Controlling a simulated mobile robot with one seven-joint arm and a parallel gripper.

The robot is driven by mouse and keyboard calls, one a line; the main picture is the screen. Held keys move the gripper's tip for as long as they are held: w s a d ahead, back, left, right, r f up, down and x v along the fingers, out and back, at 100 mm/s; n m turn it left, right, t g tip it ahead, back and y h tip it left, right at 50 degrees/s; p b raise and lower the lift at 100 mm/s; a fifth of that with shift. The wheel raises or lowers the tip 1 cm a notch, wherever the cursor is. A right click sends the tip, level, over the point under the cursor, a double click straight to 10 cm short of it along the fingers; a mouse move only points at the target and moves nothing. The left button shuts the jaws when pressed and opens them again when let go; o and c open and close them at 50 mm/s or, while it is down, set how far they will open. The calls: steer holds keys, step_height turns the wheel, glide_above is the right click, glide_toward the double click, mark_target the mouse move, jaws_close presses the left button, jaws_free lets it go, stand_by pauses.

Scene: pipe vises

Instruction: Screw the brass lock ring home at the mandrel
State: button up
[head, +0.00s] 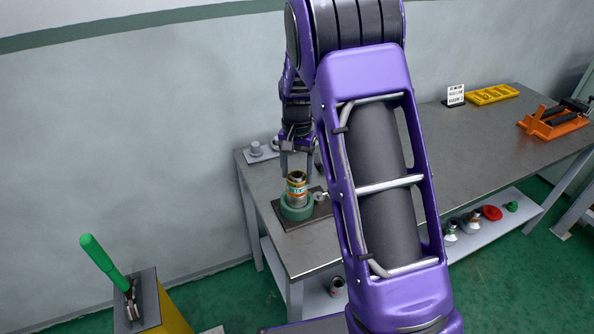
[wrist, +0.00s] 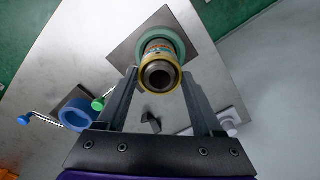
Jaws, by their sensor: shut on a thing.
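The brass lock ring (head: 297,176) is at the upper end of an upright metal piece, the mandrel (head: 297,198), which stands in a green round base on a dark plate near the bench's left end. In the wrist view the brass ring (wrist: 160,88) surrounds a dark hollow end, with the teal base (wrist: 174,35) beyond it. My gripper (head: 297,173) points down from above, with one finger on each side of the ring. In the wrist view my gripper (wrist: 160,74) is shut on the ring. The threads between ring and mandrel cannot be made out.
A small gauge-like part (head: 320,196) sits right of the base. A blue ring with a handle (wrist: 75,115) shows in the wrist view. A yellow tray (head: 491,94) and an orange vise (head: 556,120) stand far right. My arm hides the bench's middle.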

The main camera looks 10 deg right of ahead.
steer(key=m, duration=0.7)
steer(key=o, duration=1.5)
steer(key=shift+c, duration=0.2)
